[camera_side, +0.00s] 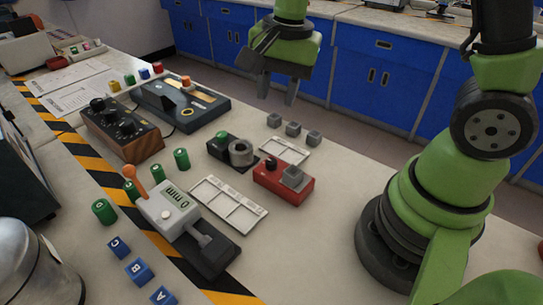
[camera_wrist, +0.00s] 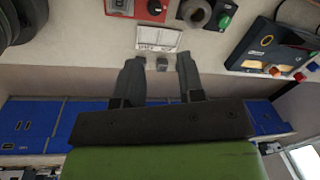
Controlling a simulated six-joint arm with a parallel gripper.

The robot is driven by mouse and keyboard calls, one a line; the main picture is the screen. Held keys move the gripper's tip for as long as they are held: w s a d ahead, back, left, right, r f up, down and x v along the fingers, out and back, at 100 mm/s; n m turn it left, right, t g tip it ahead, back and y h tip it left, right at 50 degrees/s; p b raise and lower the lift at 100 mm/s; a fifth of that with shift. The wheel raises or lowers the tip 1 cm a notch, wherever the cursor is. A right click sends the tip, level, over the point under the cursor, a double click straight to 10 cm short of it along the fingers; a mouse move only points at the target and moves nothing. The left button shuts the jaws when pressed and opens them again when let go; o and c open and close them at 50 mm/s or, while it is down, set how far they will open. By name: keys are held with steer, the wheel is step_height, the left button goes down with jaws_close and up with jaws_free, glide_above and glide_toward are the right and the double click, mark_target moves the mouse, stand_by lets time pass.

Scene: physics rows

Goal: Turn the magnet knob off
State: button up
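A red box (camera_side: 284,184) with a black knob (camera_side: 271,163) and a grey block (camera_side: 293,177) on top stands on the bench in the side view; its knob looks like the magnet knob, though no label is readable. The red box (camera_wrist: 120,7) is cut off at the top edge of the wrist view, with the grey block (camera_wrist: 155,7) on it. My gripper (camera_side: 277,91) is raised beyond the box, towards the bench's far edge. In the wrist view my gripper (camera_wrist: 160,60) has its fingers apart, with nothing held between them.
Small grey cubes (camera_side: 293,129) and a white tray (camera_side: 284,151) lie near the red box. A black device with a green button (camera_side: 222,136) stands beside it. A larger white tray (camera_side: 229,204) and a lever device (camera_side: 169,212) are nearer. Blue cabinets (camera_side: 349,70) stand beyond the bench.

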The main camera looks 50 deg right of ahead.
steer(key=m+g, duration=0.1)
steer(key=m, duration=0.1)
glide_toward(271, 161)
step_height(271, 161, down, 9)
steer(key=shift+w+a+f, duration=0.1)
steer(key=shift+a, duration=0.05)
steer(key=c, duration=0.7)
